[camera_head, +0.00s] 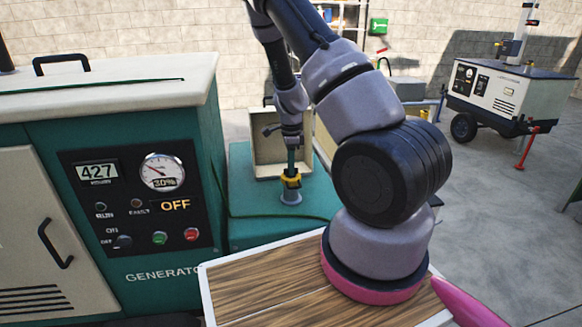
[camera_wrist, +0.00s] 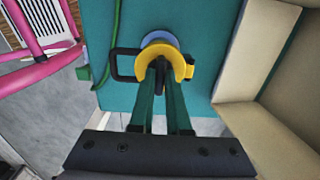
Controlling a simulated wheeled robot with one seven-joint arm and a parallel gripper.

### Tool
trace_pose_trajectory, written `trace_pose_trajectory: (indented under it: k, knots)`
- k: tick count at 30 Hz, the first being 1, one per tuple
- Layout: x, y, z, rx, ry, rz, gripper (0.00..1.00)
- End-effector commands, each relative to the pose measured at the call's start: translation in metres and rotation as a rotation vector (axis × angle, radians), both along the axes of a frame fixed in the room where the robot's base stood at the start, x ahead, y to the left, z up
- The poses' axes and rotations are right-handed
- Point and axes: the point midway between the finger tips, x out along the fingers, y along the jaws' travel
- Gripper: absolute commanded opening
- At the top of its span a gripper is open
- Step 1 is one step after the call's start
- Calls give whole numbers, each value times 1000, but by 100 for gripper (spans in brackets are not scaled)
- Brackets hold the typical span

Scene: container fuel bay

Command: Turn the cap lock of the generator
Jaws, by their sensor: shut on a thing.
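The generator (camera_head: 150,190) is a green cabinet with a pale top at the left of the head view. Its lower green deck (camera_head: 255,215) carries a grey round filler neck (camera_head: 291,197) with the yellow and black cap lock (camera_head: 291,181) on top. My gripper (camera_head: 291,168) points down onto the cap lock. In the wrist view, its two green fingers (camera_wrist: 160,82) are closed on the dark middle part of the cap lock, at the yellow collar (camera_wrist: 179,54). The fingers hide part of the lock. A black loop (camera_wrist: 124,66) sticks out to the left there.
An open beige box or lid (camera_head: 262,140) stands just behind the neck. A green cable (camera_head: 225,195) runs along the generator's side. The panel reads OFF (camera_head: 175,206). A white wheeled unit (camera_head: 500,95) stands at the far right, with clear floor before it.

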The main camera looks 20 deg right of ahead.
Motion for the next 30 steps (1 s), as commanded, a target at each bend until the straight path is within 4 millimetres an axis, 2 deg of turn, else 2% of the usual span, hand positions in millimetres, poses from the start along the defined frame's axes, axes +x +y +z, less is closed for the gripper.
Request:
trace_pose_trajectory:
  k: [12,13,15,25,30]
  knots:
    - [1,0,1,1,-2,-9,0]
    - [1,0,1,1,-2,-9,22]
    - [1,0,0,1,-2,-9,45]
    - [1,0,2,1,-1,-7,45]
    - [2,0,21,1,-5,-5,45]
